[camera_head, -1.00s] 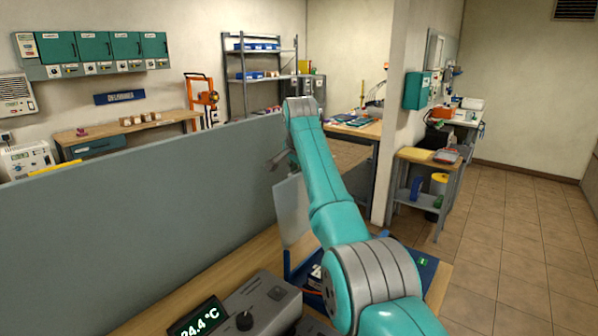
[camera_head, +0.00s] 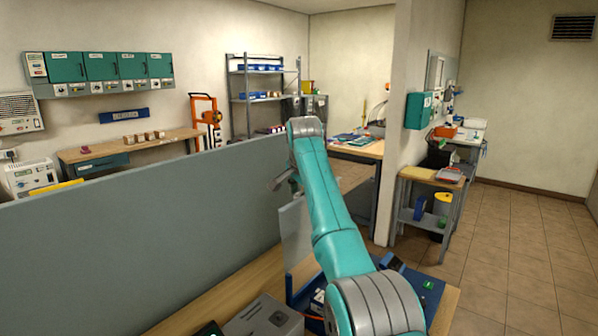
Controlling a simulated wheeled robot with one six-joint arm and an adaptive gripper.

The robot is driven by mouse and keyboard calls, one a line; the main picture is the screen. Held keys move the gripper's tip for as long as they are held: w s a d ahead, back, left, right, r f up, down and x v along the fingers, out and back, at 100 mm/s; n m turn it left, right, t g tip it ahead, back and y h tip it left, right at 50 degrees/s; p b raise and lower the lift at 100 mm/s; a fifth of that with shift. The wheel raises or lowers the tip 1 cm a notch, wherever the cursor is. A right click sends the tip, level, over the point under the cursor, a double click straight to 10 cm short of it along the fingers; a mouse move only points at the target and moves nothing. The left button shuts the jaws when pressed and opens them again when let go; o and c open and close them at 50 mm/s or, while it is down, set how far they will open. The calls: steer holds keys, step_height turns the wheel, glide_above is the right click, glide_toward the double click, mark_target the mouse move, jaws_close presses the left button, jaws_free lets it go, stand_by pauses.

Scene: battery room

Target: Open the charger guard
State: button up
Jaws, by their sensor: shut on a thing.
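The charger guard (camera_head: 295,236) appears as a pale, see-through panel. It stands upright above the wooden bench, left of my teal arm. My gripper (camera_head: 282,183) is at the guard's top edge, partly hidden behind my wrist. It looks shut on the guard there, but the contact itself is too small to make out. A grey charger unit (camera_head: 265,318) sits on the bench at the bottom edge of the view, partly cut off. A blue tray (camera_head: 430,292) lies on the bench, partly hidden by my arm.
A tall grey partition (camera_head: 140,225) runs along the left of the bench (camera_head: 215,290). A wall (camera_head: 398,130) divides the room behind my arm. A small side table (camera_head: 432,178) stands to the right. The tiled floor (camera_head: 520,260) at right is clear.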

steer(key=v, duration=0.3)
steer(key=a+v, duration=0.1)
steer(key=v, duration=0.6)
steer(key=shift+a+r, duration=0.15)
steer(key=shift+r, duration=0.15)
steer(key=shift+s+d+r, duration=0.25)
steer(key=shift+s+r, duration=0.1)
steer(key=shift+r, duration=0.15)
